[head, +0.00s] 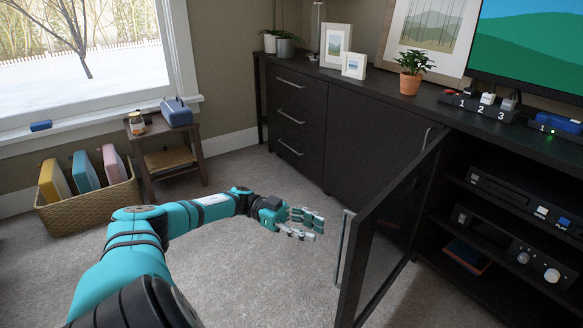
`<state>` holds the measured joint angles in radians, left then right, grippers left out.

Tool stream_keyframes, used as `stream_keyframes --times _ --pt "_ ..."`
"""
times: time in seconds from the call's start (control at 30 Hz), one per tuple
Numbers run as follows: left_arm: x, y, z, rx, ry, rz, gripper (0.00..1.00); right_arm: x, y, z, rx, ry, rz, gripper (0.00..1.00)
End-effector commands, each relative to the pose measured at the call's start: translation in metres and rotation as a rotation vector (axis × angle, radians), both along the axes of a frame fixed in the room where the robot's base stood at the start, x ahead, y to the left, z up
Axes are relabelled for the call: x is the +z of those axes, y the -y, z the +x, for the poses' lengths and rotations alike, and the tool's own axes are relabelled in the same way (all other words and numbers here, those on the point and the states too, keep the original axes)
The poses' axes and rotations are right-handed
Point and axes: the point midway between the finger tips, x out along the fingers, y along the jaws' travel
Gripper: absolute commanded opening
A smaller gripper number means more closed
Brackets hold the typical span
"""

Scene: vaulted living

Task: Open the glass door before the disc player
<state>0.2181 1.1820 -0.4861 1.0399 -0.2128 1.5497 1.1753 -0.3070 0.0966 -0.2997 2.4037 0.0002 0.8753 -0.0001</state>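The glass door (388,232), dark-framed, stands swung out from the black cabinet, hinged on its left side. Its metal handle (342,248) is on the free edge. The disc player (520,196) sits on the upper shelf, uncovered in front. My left gripper (316,228) is just left of the handle, apart from it. Its fingers are spread with nothing between them. My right gripper does not show.
A second device (505,245) with knobs stands on the shelf below, over a reddish box (467,256). A potted plant (411,72) and picture frames stand on the cabinet top (390,90). A basket (88,208) and a small side table (165,155) are at left. Carpet (260,270) around my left gripper is clear.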

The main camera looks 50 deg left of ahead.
Motion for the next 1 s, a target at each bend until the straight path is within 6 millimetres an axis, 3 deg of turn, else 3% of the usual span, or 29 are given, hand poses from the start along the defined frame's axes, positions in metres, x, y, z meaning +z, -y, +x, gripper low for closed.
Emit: stream_keyframes --times 0.2,0.4,0.87,1.0 --pt "0.000 -0.046 -0.017 0.006 0.002 0.001 0.33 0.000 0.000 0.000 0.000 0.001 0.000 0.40" --pt "0.000 -0.069 -0.026 0.003 0.002 0.001 0.33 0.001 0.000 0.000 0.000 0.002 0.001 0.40" --pt "-0.001 -0.078 -0.032 -0.001 -0.001 0.001 0.33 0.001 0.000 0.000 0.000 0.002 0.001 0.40" --pt "-0.001 -0.078 -0.032 -0.001 -0.001 0.001 0.15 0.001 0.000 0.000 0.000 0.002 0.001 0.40"
